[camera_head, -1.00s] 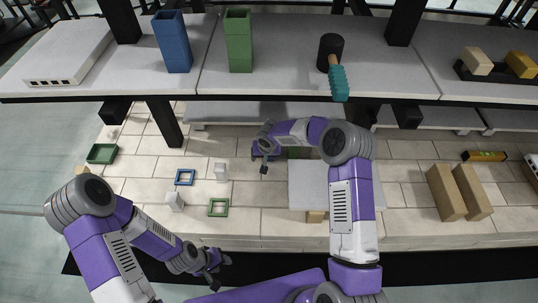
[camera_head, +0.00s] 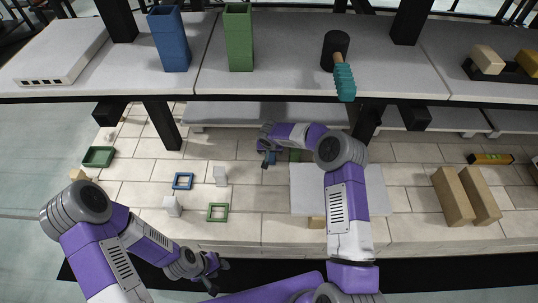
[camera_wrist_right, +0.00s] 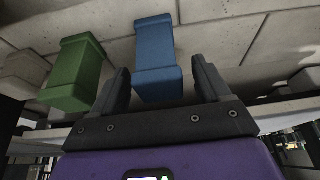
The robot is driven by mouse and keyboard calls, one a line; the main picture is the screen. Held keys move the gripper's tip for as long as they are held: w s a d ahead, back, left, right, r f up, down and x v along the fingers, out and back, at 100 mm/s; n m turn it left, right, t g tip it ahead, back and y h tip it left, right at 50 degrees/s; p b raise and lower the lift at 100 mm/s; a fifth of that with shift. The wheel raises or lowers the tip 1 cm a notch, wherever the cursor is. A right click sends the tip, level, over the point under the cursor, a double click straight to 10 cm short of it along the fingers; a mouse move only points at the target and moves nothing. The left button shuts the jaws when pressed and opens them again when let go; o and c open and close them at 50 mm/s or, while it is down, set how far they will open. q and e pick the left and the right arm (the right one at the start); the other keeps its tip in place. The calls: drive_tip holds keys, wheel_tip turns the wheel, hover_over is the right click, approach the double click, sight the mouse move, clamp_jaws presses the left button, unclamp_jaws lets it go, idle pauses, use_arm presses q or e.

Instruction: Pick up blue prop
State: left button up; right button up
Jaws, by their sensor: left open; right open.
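A blue prop (camera_wrist_right: 156,58) shows in the right wrist view as an upright block in front of a brick surface. My right gripper (camera_wrist_right: 161,75) is open, with one finger on each side of the blue prop's lower part; I cannot tell whether they touch it. A green prop (camera_wrist_right: 74,74) stands to its left, outside the fingers. In the head view, my right gripper (camera_head: 267,152) is over the brick deck, and its arm partly hides the props. My left gripper (camera_head: 214,270) is open and empty near the deck's front edge.
Blue (camera_head: 183,181) and green (camera_head: 217,213) square frames and small white blocks (camera_head: 220,176) lie on the deck's left. A grey slab (camera_head: 305,190) lies under my right arm. The shelf above holds tall blue (camera_head: 169,42) and green (camera_head: 239,42) tubes and a teal-handled tool (camera_head: 344,80).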

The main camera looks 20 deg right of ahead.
drive_tip(key=c, duration=1)
drive_tip(key=shift+r, duration=0.1)
drive_tip(key=shift+c, duration=0.6)
drive_tip(key=shift+r, duration=0.1)
